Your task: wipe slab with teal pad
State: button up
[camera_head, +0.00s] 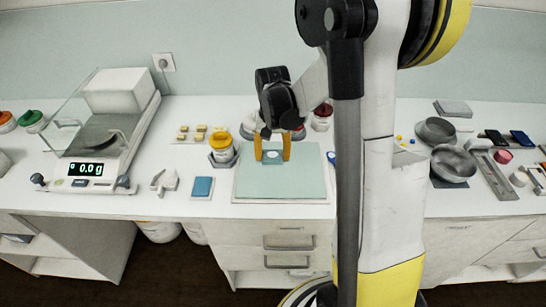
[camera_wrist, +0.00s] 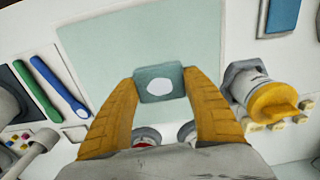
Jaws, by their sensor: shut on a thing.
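The slab is a pale green flat sheet (camera_head: 305,182) on the white bench, left of my arm in the head view; it also fills the upper middle of the wrist view (camera_wrist: 120,35). My gripper (camera_head: 272,157), with yellow fingers, is over the slab's back left part. It is shut on the teal pad (camera_wrist: 159,84), a small darker teal block with a pale oval on its face. The pad also shows between the fingertips in the head view (camera_head: 273,155). I cannot tell whether the pad touches the slab.
A yellow-lidded jar (camera_head: 221,145) stands close behind the slab's left corner. A blue pad (camera_head: 203,187) lies left of the slab, beside a white stand (camera_head: 164,181). A balance (camera_head: 100,145) stands far left. Steel bowls (camera_head: 453,163) are on the right. Blue and green tools (camera_wrist: 58,87) lie beside the slab.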

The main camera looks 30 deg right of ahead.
jog(key=shift+r+p, duration=0.8)
jog(key=shift+r, duration=0.6)
